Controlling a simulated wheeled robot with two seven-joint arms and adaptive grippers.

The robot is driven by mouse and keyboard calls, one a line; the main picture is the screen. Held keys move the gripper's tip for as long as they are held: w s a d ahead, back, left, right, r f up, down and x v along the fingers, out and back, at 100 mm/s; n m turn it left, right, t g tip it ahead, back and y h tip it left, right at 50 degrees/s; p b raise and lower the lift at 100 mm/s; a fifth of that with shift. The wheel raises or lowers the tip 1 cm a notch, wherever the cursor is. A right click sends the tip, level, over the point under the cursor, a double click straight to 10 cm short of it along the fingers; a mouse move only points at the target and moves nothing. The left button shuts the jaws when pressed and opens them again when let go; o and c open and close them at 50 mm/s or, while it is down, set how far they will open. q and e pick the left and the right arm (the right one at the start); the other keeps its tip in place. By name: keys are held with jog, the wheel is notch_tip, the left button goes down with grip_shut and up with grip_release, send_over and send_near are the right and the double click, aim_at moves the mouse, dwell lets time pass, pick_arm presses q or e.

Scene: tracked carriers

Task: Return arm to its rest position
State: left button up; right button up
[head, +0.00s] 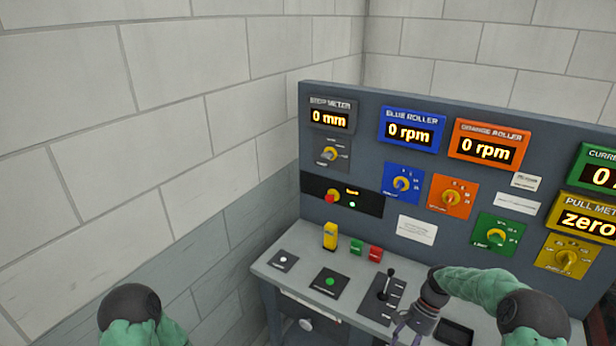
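My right arm (480,282), pale green with dark joints, comes in from the lower right and reaches over the console desk. Its gripper (408,332) hangs low over the front of the desk, just right of the black lever (388,285). The fingertips are at the bottom edge of the picture, and their opening is unclear. I see nothing held in it. Only a dark joint and green link of my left arm (140,328) show at the lower left; its gripper is out of view.
A grey console panel (360,205) carries displays and knobs; the step meter (328,117), blue roller (409,132) and orange roller (487,148) displays read 0. The desk (300,250) holds a yellow switch (330,235) and buttons. A block wall (160,140) stands left.

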jog(key=s+a+f+n+t+b, duration=0.2)
jog(key=s+a+f, duration=0.45)
jog(key=f, duration=0.35)
jog(key=s+a+f+n+t+b, duration=0.1)
jog(key=s+a+f+n+b, duration=0.15)
jog(key=s+a+f, duration=0.65)
jog(key=s+a+f+n+t+b, duration=0.1)
jog(key=s+f, duration=0.2)
jog(key=s, duration=0.2)
jog(key=shift+a+f+t+h+b, duration=0.25)
jog(key=shift+f+t+h+b, duration=0.05)
jog(key=shift+f+h, duration=0.1)
